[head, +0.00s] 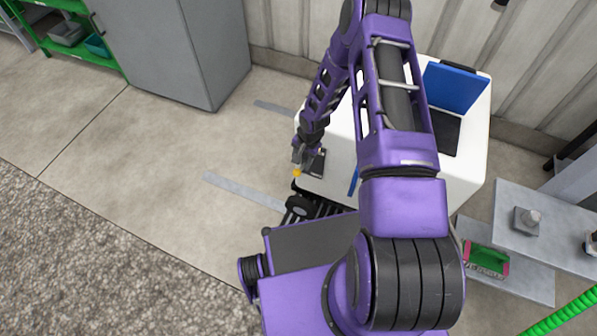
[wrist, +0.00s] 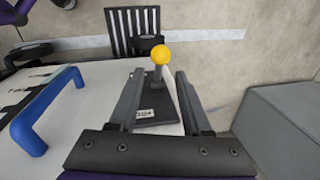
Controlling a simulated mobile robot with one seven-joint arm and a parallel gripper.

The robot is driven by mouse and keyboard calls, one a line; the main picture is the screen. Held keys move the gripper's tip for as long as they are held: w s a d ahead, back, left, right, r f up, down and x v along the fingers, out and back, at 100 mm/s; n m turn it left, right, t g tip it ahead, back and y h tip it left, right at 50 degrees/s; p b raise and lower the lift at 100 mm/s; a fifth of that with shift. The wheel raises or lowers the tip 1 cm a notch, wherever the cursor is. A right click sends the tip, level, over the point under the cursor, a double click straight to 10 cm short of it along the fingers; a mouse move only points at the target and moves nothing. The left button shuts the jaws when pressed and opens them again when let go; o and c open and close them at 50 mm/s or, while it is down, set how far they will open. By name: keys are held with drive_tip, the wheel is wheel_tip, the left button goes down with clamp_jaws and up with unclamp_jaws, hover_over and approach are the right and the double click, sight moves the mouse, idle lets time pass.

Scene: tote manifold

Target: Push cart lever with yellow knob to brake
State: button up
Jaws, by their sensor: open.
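The lever's yellow knob (wrist: 160,54) shows in the wrist view at the top of a short grey stem on a dark base plate (wrist: 158,113). The plate bears a small white label and sits at the edge of the white cart (wrist: 90,74). My gripper (wrist: 157,78) is open, with one finger on each side of the lever; contact cannot be told. In the head view the yellow knob (head: 297,172) shows just below my gripper (head: 303,157) at the cart's left corner. The lower part of the lever is partly hidden by the fingers.
A blue handle (wrist: 45,108) stands on the cart left of the lever in the wrist view. A blue panel (head: 453,88) stands at the cart's back. A grey cabinet (head: 170,50) is at the back left. The floor (head: 140,150) left of the cart is clear.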

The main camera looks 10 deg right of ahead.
sight(299, 169)
drive_tip(key=f, duration=0.5)
drive_tip(key=a+f, duration=0.1)
drive_tip(key=f, duration=0.1)
drive_tip(key=shift+w+f+b, duration=0.15)
drive_tip(key=shift+w+b, duration=0.25)
drive_tip(key=shift+d, duration=0.1)
clamp_jaws()
idle(0.8)
